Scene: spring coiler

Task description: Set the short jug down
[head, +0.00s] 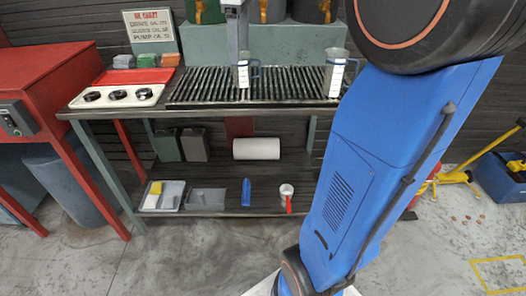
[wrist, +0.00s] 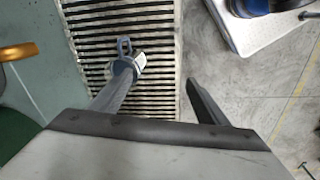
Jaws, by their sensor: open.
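The short jug (head: 242,76), grey with a white label and a handle on its right, stands upright on the slatted rack (head: 290,92) of the bench. My gripper (head: 239,44) hangs down from above, right over this jug. In the wrist view my gripper (wrist: 159,76) is open, its two fingers well apart. The left finger covers part of the short jug (wrist: 138,62), with the handle showing beyond it. Whether the finger touches the jug, I cannot tell. A taller jug (head: 336,80) stands on the rack further right.
A teal step with drums (head: 285,42) is behind. The lower shelf holds a white roll (head: 256,149) and small tools. The rack between the jugs is clear.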

